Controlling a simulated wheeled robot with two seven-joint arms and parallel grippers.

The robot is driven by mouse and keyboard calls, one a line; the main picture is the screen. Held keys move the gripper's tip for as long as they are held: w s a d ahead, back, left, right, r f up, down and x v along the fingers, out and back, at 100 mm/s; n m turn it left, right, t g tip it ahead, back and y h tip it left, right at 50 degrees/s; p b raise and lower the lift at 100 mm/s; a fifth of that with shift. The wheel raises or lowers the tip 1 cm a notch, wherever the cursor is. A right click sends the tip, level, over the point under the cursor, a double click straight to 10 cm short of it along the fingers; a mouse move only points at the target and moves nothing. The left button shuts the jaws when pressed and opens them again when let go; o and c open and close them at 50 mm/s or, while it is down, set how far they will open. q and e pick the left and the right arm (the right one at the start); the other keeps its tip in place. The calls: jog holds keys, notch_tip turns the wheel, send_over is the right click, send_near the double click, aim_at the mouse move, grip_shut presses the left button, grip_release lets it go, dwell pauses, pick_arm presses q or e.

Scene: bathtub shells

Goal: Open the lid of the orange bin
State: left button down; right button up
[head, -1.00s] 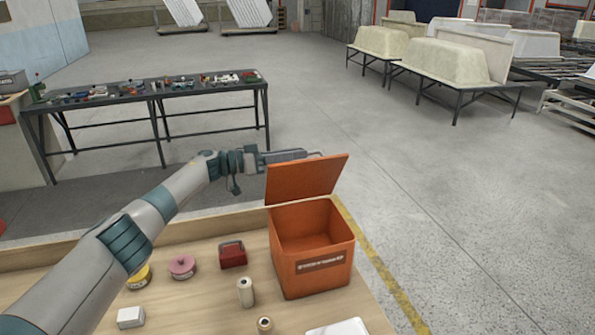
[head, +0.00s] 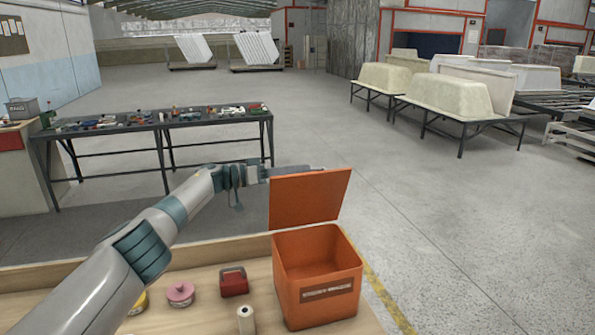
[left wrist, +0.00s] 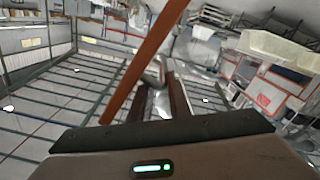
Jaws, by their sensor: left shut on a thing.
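The orange bin (head: 322,300) stands on the wooden table, its inside visible and empty as far as I can see. Its orange lid (head: 310,200) stands raised, near upright, at the bin's back edge. My left gripper (head: 292,171) is at the lid's upper edge, partly hidden behind it, and is shut on the lid. In the left wrist view the lid (left wrist: 150,55) shows as a thin orange strip running up from near the fingers (left wrist: 163,100). My right gripper is not in view.
On the wooden table (head: 205,256), left of the bin, are a red box (head: 234,282), a pink round item (head: 180,293) and a cream roll (head: 245,320). A dark bench (head: 150,122) with small items stands behind. Bathtub shells (head: 450,93) rest on stands at the back right.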

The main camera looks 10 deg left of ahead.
pick_arm(q)
jog(key=c, duration=1.8)
grip_release()
jog(key=shift+a+f, duration=0.2)
jog(key=shift+f, duration=0.4)
jog(key=shift+c, duration=0.2)
jog(key=shift+w, duration=0.1)
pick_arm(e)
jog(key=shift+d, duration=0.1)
pick_arm(q)
jog(key=shift+r, duration=0.1)
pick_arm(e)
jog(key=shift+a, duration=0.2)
pick_arm(q)
jog(key=shift+a, duration=0.2)
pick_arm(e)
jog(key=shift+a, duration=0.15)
